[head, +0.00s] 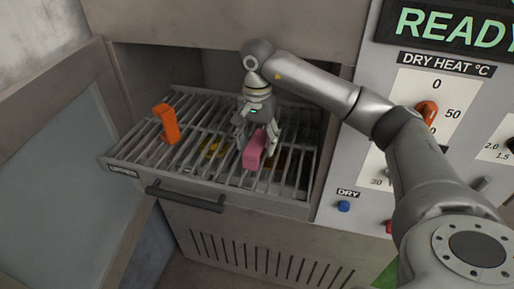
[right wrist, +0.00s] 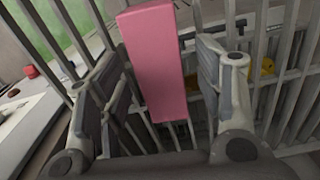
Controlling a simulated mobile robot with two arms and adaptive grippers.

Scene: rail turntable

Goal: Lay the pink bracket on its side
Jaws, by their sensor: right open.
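The pink bracket (head: 255,150) is on the slatted metal rack (head: 118,158), right of its middle. In the right wrist view the bracket (right wrist: 155,65) shows as a long pink block between the two fingers. My right gripper (head: 258,140) reaches down over the rack, right at the bracket. It is open, and its fingers (right wrist: 170,95) stand on either side of the bracket, with a gap visible at least on the left. The bracket's lower part is partly hidden, so I cannot tell its full shape. My left gripper does not show.
An orange piece (head: 166,124) stands on the rack's left side. The rack has a dark front handle (head: 185,197) and sits pulled out of an oven-like opening. A control panel with an orange knob (head: 427,112) and a blue button (head: 343,206) is at right. An open door (head: 60,165) is at left.

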